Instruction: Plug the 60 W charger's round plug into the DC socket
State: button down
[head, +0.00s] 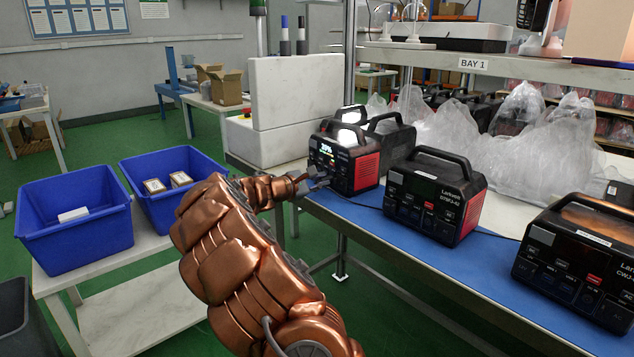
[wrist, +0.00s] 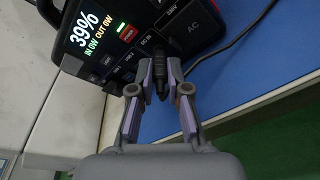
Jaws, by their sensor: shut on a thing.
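My gripper (wrist: 160,78) is shut on a black round plug (wrist: 158,66), held between its two fingertips. The plug points at the front of a black and red power station (wrist: 75,50) in the wrist view, close to the DC IN label. I cannot tell whether its tip is in the socket; the socket itself is hidden. The lit screen (wrist: 97,33) reads 39%, IN 0W, OUT 0W. In the head view my gripper (head: 316,181) is at the front of the power station (head: 366,171), at the blue mat's (head: 365,213) left end.
A dark cable (wrist: 237,38) runs over the mat. More power stations (head: 433,205) (head: 580,262) stand to the right, with clear plastic bags (head: 535,135) behind. A white block (head: 283,105) stands left of the station. Blue bins (head: 75,238) sit on a side table.

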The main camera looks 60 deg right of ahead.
jog(key=shift+s+d, duration=0.1)
jog(key=shift+d, duration=0.1)
dwell(0.6)
jog(key=c, duration=1.1)
grip_release()
jog(key=shift+o, duration=0.2)
jog(key=v, duration=1.2)
